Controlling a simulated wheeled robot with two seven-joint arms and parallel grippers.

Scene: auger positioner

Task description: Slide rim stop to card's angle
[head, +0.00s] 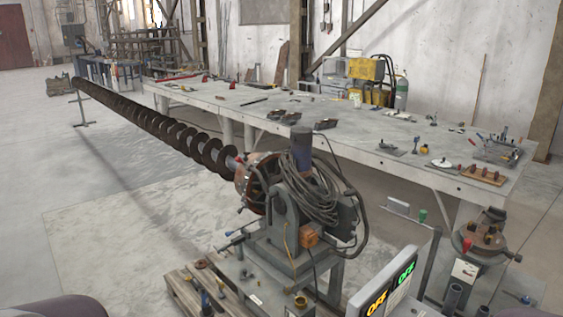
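The positioner (283,215) stands in the middle on a grey stand, with a round faceplate (262,180) facing left and away from me. Only part of the faceplate's rim shows; the machine body and coiled cables hide the rest. I cannot make out the rim stop or any angle marks at this size. A long dark auger (165,127) runs from the faceplate to the far left. Neither gripper is in view.
A pallet (205,295) with loose parts lies below the positioner. A long workbench (350,145) with tools runs behind. The floor on the left is open.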

